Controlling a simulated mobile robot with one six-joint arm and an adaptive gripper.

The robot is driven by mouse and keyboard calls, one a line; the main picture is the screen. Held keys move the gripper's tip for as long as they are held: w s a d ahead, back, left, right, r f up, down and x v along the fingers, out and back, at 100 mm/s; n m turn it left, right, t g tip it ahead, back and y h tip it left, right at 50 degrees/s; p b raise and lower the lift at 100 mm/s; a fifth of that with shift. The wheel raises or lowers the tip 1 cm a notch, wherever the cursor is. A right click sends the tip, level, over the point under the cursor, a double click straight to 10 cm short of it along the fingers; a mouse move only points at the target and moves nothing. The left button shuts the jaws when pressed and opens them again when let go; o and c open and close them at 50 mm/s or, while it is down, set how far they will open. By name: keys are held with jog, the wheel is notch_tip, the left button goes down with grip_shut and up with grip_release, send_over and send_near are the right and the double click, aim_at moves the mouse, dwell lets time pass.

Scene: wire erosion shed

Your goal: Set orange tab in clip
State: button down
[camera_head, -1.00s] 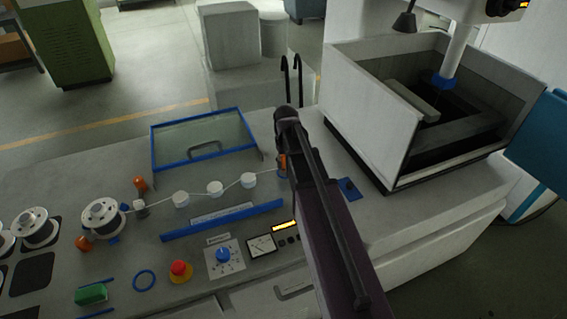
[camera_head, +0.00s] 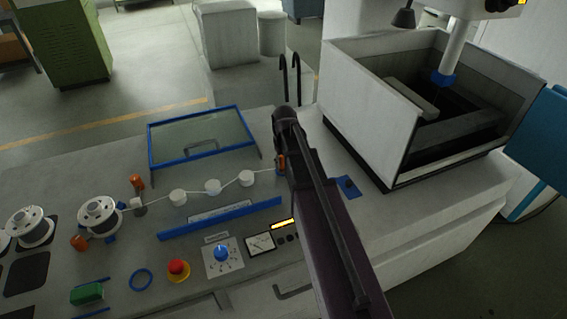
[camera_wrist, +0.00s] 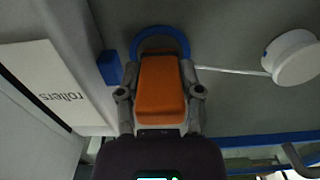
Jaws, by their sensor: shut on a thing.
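The orange tab (camera_wrist: 160,95) sits between the two fingers of my gripper (camera_wrist: 160,80) in the wrist view, and the gripper is shut on it. A curved blue piece, perhaps the clip (camera_wrist: 161,36), shows just beyond the tab's far end. I cannot tell whether the tab is seated in it. A white wire (camera_wrist: 232,71) runs from beside the tab to a white roller (camera_wrist: 292,58). In the head view, a bit of the orange tab (camera_head: 281,163) shows beside my gripper (camera_head: 283,150), which is mostly hidden behind my arm.
Several white rollers (camera_head: 212,187) carry the wire from the spool (camera_head: 99,216) at left. A blue-framed clear cover (camera_head: 202,109) lies behind them. A red stop button (camera_head: 178,268) and a blue dial (camera_head: 221,253) are in front. A deep grey tank (camera_head: 368,110) stands at right.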

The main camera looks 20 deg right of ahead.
jog(key=shift+c, duration=0.8)
grip_release()
